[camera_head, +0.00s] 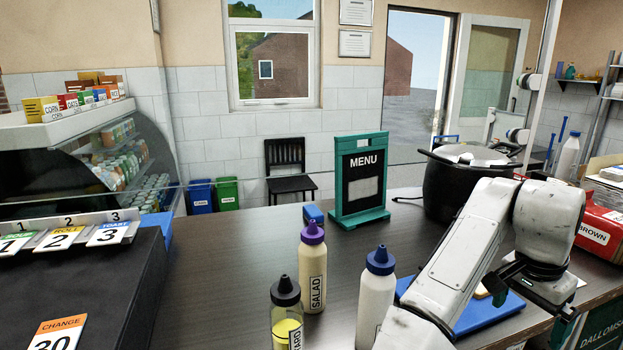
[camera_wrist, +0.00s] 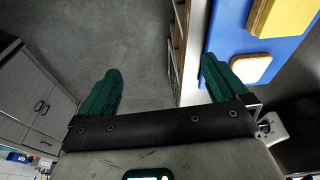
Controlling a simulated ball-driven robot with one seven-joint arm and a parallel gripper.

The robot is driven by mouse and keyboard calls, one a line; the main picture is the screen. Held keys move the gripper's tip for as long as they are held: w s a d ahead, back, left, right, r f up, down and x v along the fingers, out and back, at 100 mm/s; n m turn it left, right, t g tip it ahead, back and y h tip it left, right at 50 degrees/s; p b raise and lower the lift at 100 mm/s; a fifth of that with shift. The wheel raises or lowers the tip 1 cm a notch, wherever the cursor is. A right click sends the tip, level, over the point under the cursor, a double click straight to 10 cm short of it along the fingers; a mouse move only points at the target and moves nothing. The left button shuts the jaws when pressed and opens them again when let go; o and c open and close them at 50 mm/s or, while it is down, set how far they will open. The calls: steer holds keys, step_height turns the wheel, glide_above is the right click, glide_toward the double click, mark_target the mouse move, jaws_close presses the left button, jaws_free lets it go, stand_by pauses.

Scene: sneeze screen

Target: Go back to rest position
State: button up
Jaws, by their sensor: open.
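In the wrist view my gripper (camera_wrist: 160,90) has its two green fingers wide apart with nothing between them. Grey floor and the edge of the counter show beyond the fingertips. In the head view my white arm reaches from the lower middle to the right, and my gripper hangs at the right near the counter's edge, its fingers not clear there. A blue board (camera_head: 480,312) lies on the counter beside my arm, partly hidden by it. In the wrist view the blue board (camera_wrist: 232,38) carries a yellow block (camera_wrist: 283,14) and a smaller tan-edged piece (camera_wrist: 250,69).
Bottles stand front middle: mustard (camera_head: 286,315), salad (camera_head: 312,268) and a blue-capped one (camera_head: 376,295). A menu stand (camera_head: 360,178) and a black pot (camera_head: 450,190) are behind. A red box (camera_head: 600,230) is at right. The counter's middle left (camera_head: 220,260) is clear.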

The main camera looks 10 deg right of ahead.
steer(key=s+f+n+t+h, duration=0.1)
steer(key=s+f+n+h, duration=0.1)
steer(key=s+f+n, duration=0.35)
steer(key=s+f+n+t+h, duration=0.1)
steer(key=s+f+n, duration=0.15)
steer(key=f, duration=0.65)
steer(key=s+a+f+n+y, duration=0.2)
steer(key=s+a+f+n, duration=0.2)
steer(key=a, duration=0.5)
steer(key=s+a+f+n+g+y, duration=0.1)
steer(key=s+a+f+n+y, duration=0.2)
steer(key=s+a+f, duration=0.6)
steer(key=s, duration=0.2)
steer(key=shift+s+a+f+n, duration=0.3)
steer(key=shift+a+n, duration=0.05)
steer(key=shift+n, duration=0.05)
